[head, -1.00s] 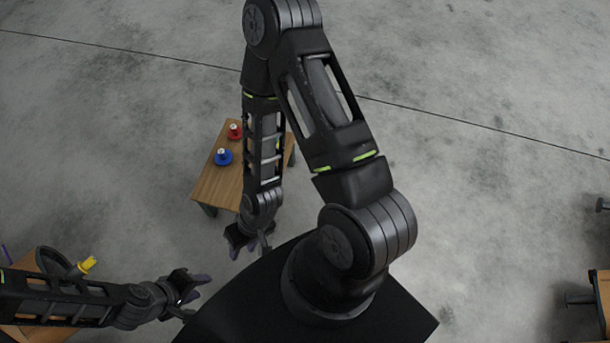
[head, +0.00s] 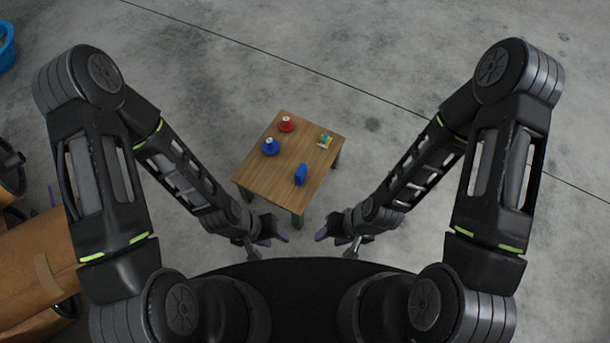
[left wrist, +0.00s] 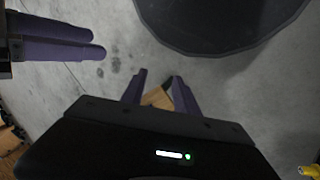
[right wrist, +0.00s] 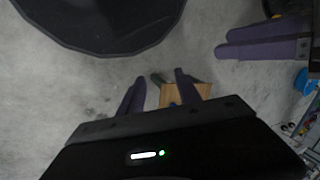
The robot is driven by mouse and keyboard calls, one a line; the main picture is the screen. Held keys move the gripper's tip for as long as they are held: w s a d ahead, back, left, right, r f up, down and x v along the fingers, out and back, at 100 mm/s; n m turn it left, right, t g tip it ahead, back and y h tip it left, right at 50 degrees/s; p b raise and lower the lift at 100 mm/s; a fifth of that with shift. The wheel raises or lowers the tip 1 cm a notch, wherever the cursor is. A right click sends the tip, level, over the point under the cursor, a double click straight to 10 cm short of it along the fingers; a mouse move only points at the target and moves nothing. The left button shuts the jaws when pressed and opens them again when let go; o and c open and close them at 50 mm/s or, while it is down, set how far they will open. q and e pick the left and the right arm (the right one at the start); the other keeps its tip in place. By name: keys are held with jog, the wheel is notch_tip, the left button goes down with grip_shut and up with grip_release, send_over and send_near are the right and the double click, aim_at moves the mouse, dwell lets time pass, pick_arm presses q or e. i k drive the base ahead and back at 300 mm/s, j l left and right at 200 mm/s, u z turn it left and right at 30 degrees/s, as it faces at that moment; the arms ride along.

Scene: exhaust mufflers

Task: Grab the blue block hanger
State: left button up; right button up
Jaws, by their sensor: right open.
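A blue block-shaped piece (head: 301,174), which looks like the blue block hanger, stands on the near right part of a small wooden table (head: 262,178) in the head view. My left gripper (head: 277,232) is open and empty, in front of the table's near edge to the left. My right gripper (head: 333,229) is open and empty, in front of it to the right. Both are apart from the blue piece. The left wrist view shows two spread fingers (left wrist: 158,92). The right wrist view shows spread fingers (right wrist: 160,92) with the table (right wrist: 185,93) beyond.
A blue round-based piece (head: 270,147), a red one (head: 287,124) and a small green and yellow piece (head: 325,141) stand on the table. Brown boxes (head: 35,265) are at the left, with a blue bin (head: 5,45) behind. The floor right of the table is clear.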

aim_at(300, 174)
jog(key=i+l+z, duration=0.15)
jog(key=l, duration=0.25)
jog(key=l+z, duration=0.15)
jog(key=l, duration=0.25)
jog(key=i+l+z, duration=0.15)
jog(key=l, duration=0.25)
